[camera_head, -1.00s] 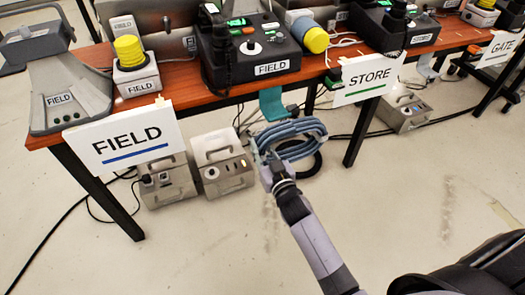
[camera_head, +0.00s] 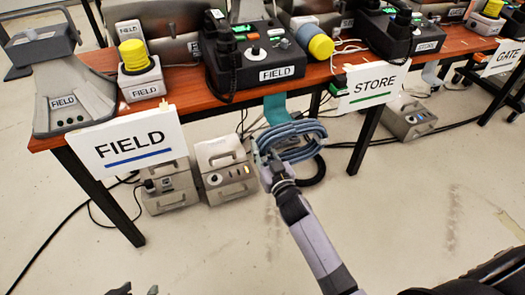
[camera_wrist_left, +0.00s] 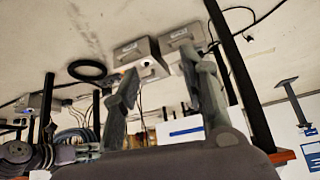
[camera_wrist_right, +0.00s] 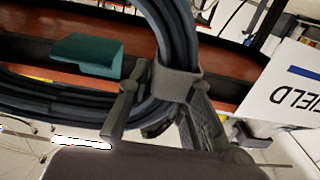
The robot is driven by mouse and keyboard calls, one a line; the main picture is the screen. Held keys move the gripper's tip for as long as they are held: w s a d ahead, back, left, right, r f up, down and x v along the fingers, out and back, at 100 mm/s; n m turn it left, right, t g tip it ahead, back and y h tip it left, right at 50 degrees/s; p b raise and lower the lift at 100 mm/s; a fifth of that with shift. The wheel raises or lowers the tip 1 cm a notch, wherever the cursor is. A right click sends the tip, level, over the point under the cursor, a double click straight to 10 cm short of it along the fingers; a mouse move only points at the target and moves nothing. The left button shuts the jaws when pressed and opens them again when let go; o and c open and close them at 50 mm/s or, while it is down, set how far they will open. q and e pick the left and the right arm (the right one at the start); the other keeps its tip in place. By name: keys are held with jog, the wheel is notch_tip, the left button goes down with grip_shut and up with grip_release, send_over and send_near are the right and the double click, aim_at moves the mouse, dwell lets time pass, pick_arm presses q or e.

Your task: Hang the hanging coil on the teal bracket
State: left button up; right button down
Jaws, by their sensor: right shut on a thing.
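The hanging coil, a bundle of blue-grey cable (camera_head: 300,132), is held just in front of the teal bracket (camera_head: 275,108) under the table's front edge. My right gripper (camera_head: 266,158) is shut on the coil's near left side. In the right wrist view its fingers (camera_wrist_right: 158,100) close around a grey band on the coil (camera_wrist_right: 178,35). There the teal bracket (camera_wrist_right: 85,55) shows through the loop's opening, to the left of the fingers. I cannot tell whether coil and bracket touch. My left gripper (camera_head: 136,291) is low at the bottom edge; its fingers (camera_wrist_left: 165,90) are apart and empty.
The wooden table (camera_head: 215,115) carries phones and yellow-topped units. FIELD (camera_head: 135,138) and STORE (camera_head: 373,84) signs hang on its front edge. Grey boxes (camera_head: 225,168) stand on the floor below, and a black ring (camera_head: 313,172) lies behind the coil.

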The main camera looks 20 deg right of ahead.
jog(key=shift+w+b, duration=0.35)
jog(key=shift+w, duration=0.3)
jog(key=shift+w+b, duration=0.3)
jog(key=shift+w, duration=0.35)
jog(key=shift+w+b, duration=0.3)
jog(key=shift+w, duration=0.3)
pick_arm(q)
jog(key=shift+w+d+r+t+h, duration=1)
jog(key=shift+w+d+r+t, duration=0.8)
jog(key=shift+w+r+t, duration=2.45)
notch_tip(320, 180, up, 13)
jog(key=w+d+t+h+b, duration=0.1)
jog(key=d+t+h+b, duration=0.1)
jog(key=t, duration=0.4)
jog(key=shift+m+h+b, duration=0.4)
jog(key=shift+b, duration=0.45)
pick_arm(e)
jog(key=shift+w+a+f, duration=0.1)
jog(key=shift+w+f, duration=0.1)
jog(key=shift+w, duration=0.75)
jog(key=shift+w+a+f, duration=0.1)
jog(key=shift+w+f, duration=0.15)
jog(key=shift+w, duration=0.75)
jog(key=shift+w+f, duration=0.2)
jog(key=shift+w, duration=0.75)
pick_arm(q)
jog(key=shift+a+f, duration=0.1)
jog(key=shift+f, duration=0.05)
